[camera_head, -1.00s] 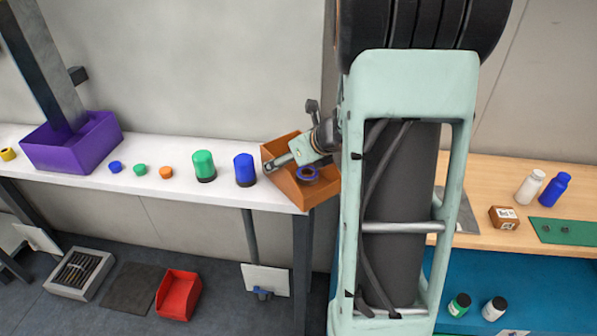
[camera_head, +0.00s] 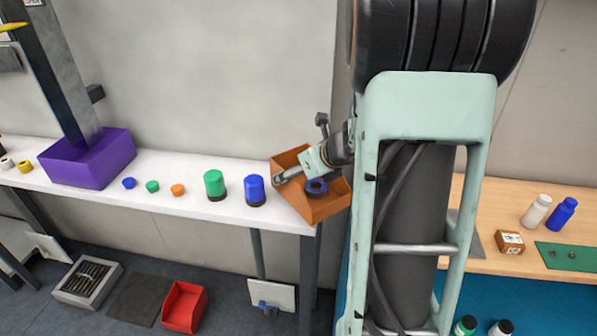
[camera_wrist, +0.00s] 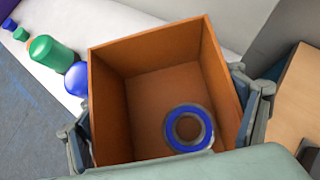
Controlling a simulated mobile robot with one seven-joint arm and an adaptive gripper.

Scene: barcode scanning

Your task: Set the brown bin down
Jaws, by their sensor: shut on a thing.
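The brown bin (camera_head: 325,207) is an open orange-brown box at the right end of the white table (camera_head: 222,211), tilted in the head view. Its right part reaches past the table's end. I cannot tell whether its base touches the table. My gripper (camera_head: 322,177) is shut on the bin. In the wrist view, its fingers lie against the two opposite side walls of the bin (camera_wrist: 113,118). A blue and grey ring (camera_wrist: 188,128) lies inside the bin; it also shows in the head view (camera_head: 316,187).
A blue-capped cylinder (camera_head: 255,190) stands close left of the bin, then a green one (camera_head: 215,185) and small caps. A purple bin (camera_head: 88,167) is farther left. A wooden table (camera_head: 488,222) with bottles is at the right, across a gap.

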